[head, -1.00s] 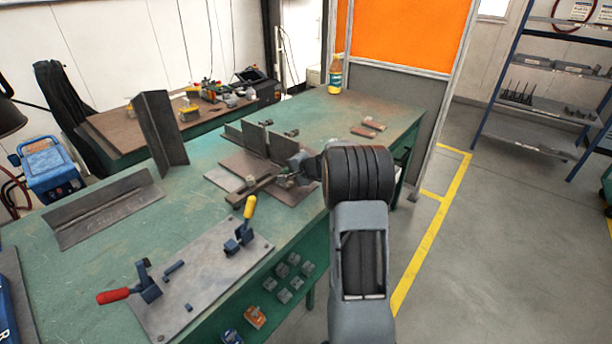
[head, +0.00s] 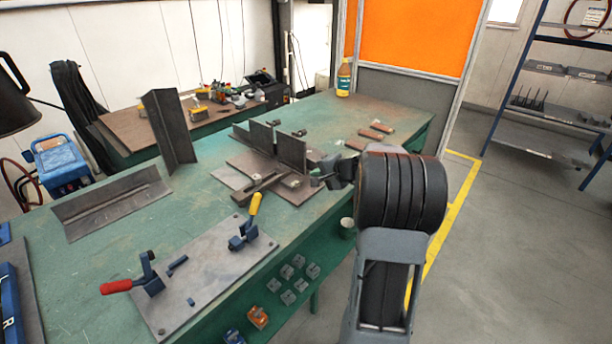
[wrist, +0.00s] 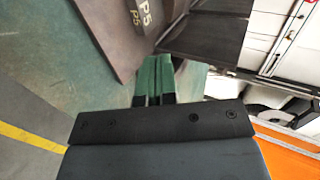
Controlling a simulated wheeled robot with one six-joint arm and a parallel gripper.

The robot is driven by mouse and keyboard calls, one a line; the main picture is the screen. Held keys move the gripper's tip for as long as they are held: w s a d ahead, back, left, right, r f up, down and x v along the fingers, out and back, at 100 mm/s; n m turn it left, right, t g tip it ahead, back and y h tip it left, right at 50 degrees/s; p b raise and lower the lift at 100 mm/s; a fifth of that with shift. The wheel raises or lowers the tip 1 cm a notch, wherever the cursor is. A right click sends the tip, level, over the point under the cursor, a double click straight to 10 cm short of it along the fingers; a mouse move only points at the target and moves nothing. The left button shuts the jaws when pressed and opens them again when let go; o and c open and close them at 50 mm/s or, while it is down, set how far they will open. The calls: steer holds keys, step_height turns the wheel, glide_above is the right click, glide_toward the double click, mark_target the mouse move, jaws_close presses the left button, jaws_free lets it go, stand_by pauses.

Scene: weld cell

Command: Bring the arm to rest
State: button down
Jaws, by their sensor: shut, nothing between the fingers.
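My arm (head: 402,195) reaches forward from the bottom right of the head view. My gripper (head: 318,181) is seen small and partly hidden behind my dark wrist joint, just right of the steel plates on the green bench. In the wrist view its two narrow fingers (wrist: 154,68) lie side by side with no clear gap, shut and holding nothing. A dark plate with a block marked P5 (wrist: 137,18) shows beyond the fingertips there.
The green bench (head: 215,205) carries upright plates (head: 291,150) on a base, an angle piece (head: 168,130), a clamp plate (head: 215,270) with red and yellow handles, and a bottle (head: 344,78). Open floor (head: 500,230) lies right of the bench, before a shelf rack (head: 550,95).

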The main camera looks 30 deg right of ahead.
steer(key=shift+v, duration=1.65)
steer(key=s+f, duration=0.1)
steer(key=s+a+f+g, duration=0.1)
steer(key=s+f+g, duration=0.1)
steer(key=shift+a+f, duration=0.25)
steer(key=shift+f, duration=0.15)
steer(key=s+a+r+n+g+h+p, duration=0.4)
steer(key=s+a+r+n+p, duration=0.9)
steer(key=a, duration=0.8)
steer(key=s+r+g+p, duration=0.1)
steer(key=s+r+p, duration=0.2)
steer(key=s+r, duration=0.2)
steer(key=shift+n+g, duration=0.3)
steer(key=shift+n, duration=0.1)
steer(key=c, duration=1.8)
jaws_free()
